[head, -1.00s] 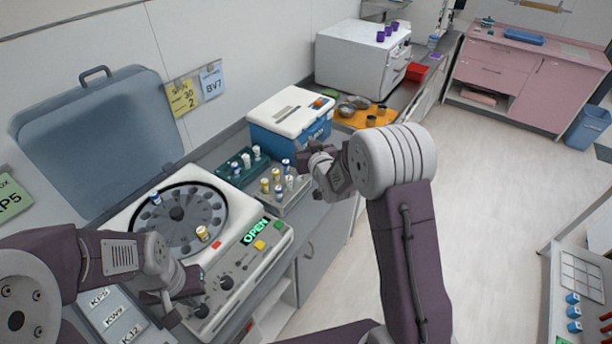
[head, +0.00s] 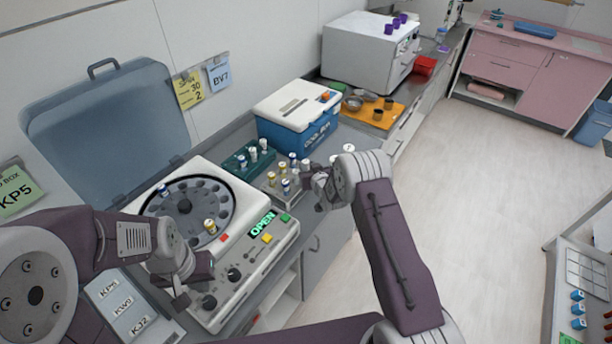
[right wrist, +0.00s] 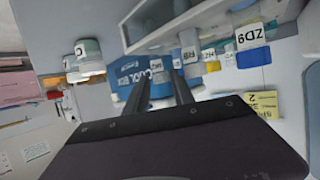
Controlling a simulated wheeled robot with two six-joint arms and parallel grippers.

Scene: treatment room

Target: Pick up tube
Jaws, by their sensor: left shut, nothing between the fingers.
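Several tubes with blue, yellow and white caps (head: 285,186) stand in a small pale rack (head: 291,199) beside the centrifuge. More tubes stand in a dark green rack (head: 233,168) behind it. My right gripper (head: 314,181) is just right of the pale rack. In the right wrist view its two dark fingers (right wrist: 160,88) are apart, with nothing clearly between them. That view also shows a tube labelled ZD9 (right wrist: 252,42) and another tube (right wrist: 88,52), both outside the fingers. My left gripper (head: 190,297) is shut and empty over the front left of the centrifuge (head: 222,308).
The centrifuge lid (head: 110,125) is up; its rotor holds a yellow-banded tube (head: 210,226) and a blue-capped tube (head: 163,190). A blue and white cooler (head: 298,105) stands behind the racks. An orange tray (head: 378,118) with bowls and cups lies beyond.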

